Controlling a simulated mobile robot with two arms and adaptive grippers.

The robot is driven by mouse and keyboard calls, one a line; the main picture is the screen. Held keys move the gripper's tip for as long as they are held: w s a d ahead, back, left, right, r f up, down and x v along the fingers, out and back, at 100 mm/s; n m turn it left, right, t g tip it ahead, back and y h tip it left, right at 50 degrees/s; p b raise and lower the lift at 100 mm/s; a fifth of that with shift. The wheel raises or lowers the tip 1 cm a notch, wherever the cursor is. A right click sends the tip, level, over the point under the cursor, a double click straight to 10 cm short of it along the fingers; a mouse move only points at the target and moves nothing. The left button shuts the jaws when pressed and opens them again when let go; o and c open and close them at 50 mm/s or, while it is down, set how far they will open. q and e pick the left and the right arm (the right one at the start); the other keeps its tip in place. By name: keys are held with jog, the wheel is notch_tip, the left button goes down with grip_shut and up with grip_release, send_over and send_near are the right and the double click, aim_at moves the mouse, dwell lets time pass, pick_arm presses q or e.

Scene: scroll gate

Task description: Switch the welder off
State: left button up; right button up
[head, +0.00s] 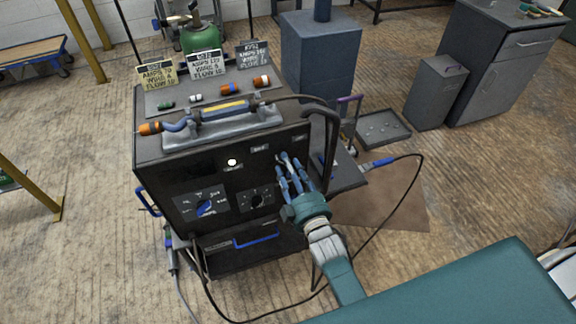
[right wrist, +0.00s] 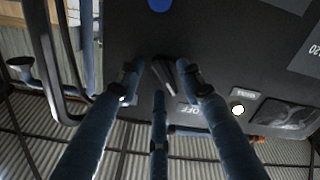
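The welder (head: 160,180) is a large dark box with a sloped front panel, two dials and a small white lamp (head: 232,162) that looks lit. My right gripper (head: 290,168) is in front of the panel's upper right part. In the right wrist view, its blue fingers (right wrist: 160,85) are spread around a dark lever-like switch (right wrist: 164,74) on the panel. An OFF label (right wrist: 188,110) is beside the switch, and the lamp (right wrist: 238,110) shows to the right. I cannot tell whether any finger touches the switch. My left gripper is out of view.
A torch (head: 222,112) lies in a cradle on the welder's top, with small coloured parts and signs behind. A black bent handle (head: 331,140) stands at the welder's right edge, close to my right gripper. A cable loops over the floor. A grey cabinet (head: 320,60) stands behind.

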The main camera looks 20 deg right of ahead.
jog(key=s, duration=1.1)
jog(key=shift+s+d, duration=0.2)
jog(key=shift+s, duration=0.1)
